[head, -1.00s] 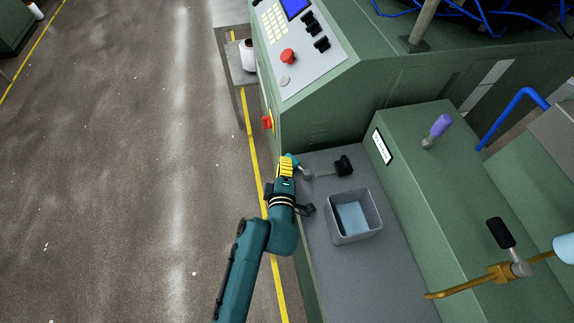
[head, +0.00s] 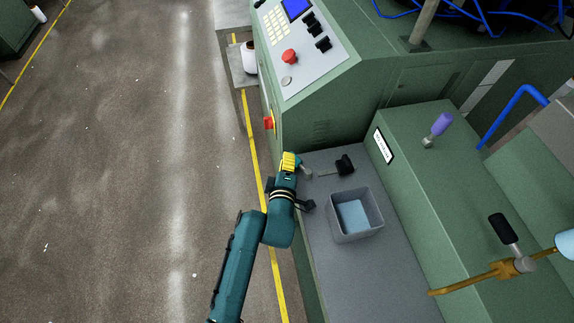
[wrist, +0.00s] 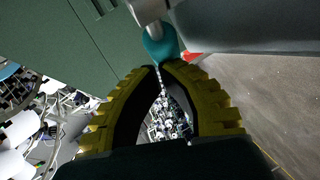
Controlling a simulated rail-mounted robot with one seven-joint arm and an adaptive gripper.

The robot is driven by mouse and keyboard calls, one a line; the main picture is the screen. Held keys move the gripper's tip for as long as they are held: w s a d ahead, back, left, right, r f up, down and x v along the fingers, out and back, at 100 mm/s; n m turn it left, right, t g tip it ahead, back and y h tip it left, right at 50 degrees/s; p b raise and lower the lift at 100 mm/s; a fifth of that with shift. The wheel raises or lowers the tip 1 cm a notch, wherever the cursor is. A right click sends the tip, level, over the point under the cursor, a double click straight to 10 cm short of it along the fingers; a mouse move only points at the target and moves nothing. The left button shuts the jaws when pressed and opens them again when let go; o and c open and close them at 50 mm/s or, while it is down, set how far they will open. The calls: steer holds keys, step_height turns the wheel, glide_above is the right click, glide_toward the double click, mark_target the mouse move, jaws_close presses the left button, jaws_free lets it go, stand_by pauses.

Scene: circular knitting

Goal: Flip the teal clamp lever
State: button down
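The teal clamp lever shows in the wrist view as a rounded teal knob (wrist: 160,45) on a pale grey metal arm, just beyond my fingertips. In the head view its teal end is hidden by my gripper, and only its grey metal part (head: 306,173) shows beside the gripper. My gripper (head: 291,161) has yellow ribbed fingers and is at the left edge of the grey ledge. In the wrist view my gripper's (wrist: 162,68) fingertips are drawn together with a narrow slit between them. The knob is at the tips; I cannot tell if they touch.
A grey bin (head: 340,232) with a light blue content stands on the grey ledge (head: 360,280). A black-handled lever (head: 344,164) is right of my gripper. A purple-handled lever (head: 441,124) stands on the green housing. The control panel (head: 300,50) is behind. Open floor (head: 110,180) lies left.

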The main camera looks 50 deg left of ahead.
steer(key=shift+w+a+f+b, duration=0.2)
steer(key=shift+w+b, duration=0.3)
steer(key=shift+b, duration=0.55)
steer(key=shift+w+r+b, duration=0.1)
steer(key=shift+w+b, duration=0.5)
steer(key=shift+b, duration=0.35)
steer(key=shift+w+a+r, duration=0.1)
steer(key=shift+r, duration=0.1)
steer(key=shift+s+a+r+p, duration=0.15)
steer(key=shift+s+r+p, duration=0.1)
steer(key=shift+s+p, duration=0.15)
steer(key=s+d+r+p, duration=0.2)
steer(key=s+p, duration=0.2)
steer(key=s, duration=0.7)
steer(key=shift+s+r, duration=0.35)
steer(key=shift+s, duration=0.05)
